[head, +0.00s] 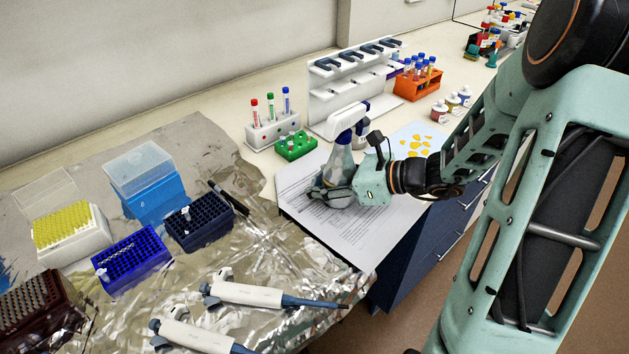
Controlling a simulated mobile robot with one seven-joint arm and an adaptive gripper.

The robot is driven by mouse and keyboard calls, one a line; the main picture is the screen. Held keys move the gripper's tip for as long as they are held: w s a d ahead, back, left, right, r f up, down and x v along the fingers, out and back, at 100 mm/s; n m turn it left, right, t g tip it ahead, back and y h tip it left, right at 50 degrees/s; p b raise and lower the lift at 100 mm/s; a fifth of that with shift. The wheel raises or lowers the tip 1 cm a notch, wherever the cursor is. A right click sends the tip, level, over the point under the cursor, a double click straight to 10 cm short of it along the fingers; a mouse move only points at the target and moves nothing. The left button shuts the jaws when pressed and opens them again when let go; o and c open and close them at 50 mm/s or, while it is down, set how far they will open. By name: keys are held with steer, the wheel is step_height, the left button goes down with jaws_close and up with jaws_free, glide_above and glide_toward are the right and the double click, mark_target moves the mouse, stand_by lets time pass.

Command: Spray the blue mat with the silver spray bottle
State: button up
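A spray bottle (340,158) with a white spray head and a greyish, see-through body stands about upright over the white paper sheet. My gripper (338,194) comes from the right, low at the bottle. One dark finger lies across the front of its lower body; the far finger is mostly hidden, so I cannot tell whether the grip is closed or whether the bottle's base touches the paper. The light blue mat (398,150) with yellow spots lies to the right of the bottle, partly hidden by my wrist.
A second bottle (361,128) stands just behind. A white pipette stand (326,102), green rack (296,147), orange tube rack (418,86) and small jars (452,101) are near. Pipettes (245,295) and tip boxes (131,257) lie on foil at left. The bench's front edge is close.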

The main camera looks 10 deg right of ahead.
steer(key=o, duration=0.9)
steer(key=v, duration=1.1)
steer(key=shift+s+d+r, duration=0.1)
steer(key=shift+s+d, duration=0.05)
steer(key=shift+d, duration=0.15)
steer(key=shift+s+d+r, duration=0.1)
